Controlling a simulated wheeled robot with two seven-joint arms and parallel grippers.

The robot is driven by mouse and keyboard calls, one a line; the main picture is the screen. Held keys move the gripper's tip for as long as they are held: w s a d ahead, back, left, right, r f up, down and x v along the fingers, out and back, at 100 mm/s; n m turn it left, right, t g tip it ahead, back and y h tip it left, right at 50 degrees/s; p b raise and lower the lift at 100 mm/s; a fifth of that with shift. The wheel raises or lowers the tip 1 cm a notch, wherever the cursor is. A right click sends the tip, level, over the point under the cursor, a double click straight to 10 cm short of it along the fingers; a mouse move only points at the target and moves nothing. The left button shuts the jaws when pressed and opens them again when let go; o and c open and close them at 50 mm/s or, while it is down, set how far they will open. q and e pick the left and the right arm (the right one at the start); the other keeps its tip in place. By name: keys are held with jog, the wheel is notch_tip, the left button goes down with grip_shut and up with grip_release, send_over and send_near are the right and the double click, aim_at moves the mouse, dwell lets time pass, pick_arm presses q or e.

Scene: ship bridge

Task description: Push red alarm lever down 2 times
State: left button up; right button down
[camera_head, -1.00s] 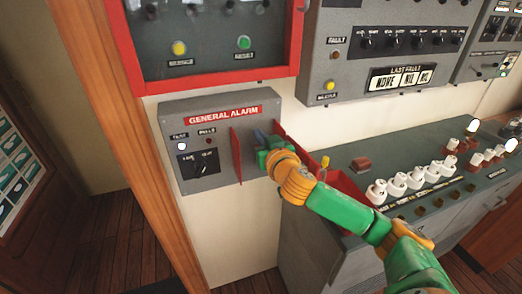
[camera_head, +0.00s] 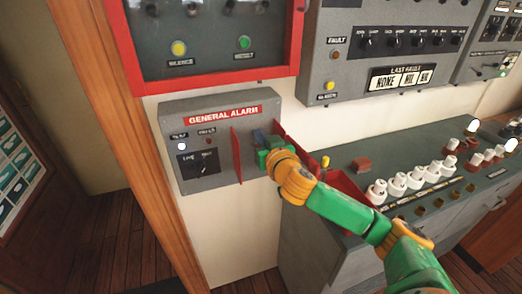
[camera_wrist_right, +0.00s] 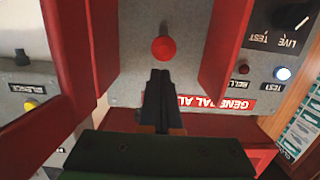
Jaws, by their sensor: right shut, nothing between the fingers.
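The general alarm box (camera_head: 215,165) is a grey panel on the wall with a red label. Two red guard plates stick out from it, a left one (camera_head: 237,157) and a right one. In the wrist view, which is upside down, the red lever's round knob (camera_wrist_right: 163,48) shows between the guards. My right gripper (camera_head: 258,138) is between the guards, its fingers shut and empty. In the wrist view the fingertips (camera_wrist_right: 161,75) appear just short of the knob; I cannot tell whether they touch. In the head view my gripper hides the lever. My left gripper is out of view.
A red-framed panel (camera_head: 292,70) is above the box. A grey fault panel (camera_head: 330,55) is at the upper right. A console (camera_head: 345,160) with white and red knobs is to the right, under my right arm. Open floor lies at the lower left.

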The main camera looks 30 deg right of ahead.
jog(key=shift+f, duration=0.1)
jog(key=shift+s+f+b, duration=0.1)
jog(key=shift+f+b, duration=2.05)
jog(key=shift+f, duration=0.3)
notch_tip(320, 180, up, 2)
jog(key=shift+r+p, duration=0.1)
jog(key=shift+p, duration=1)
notch_tip(320, 180, up, 3)
jog(key=p, duration=0.2)
jog(key=shift+p, duration=0.4)
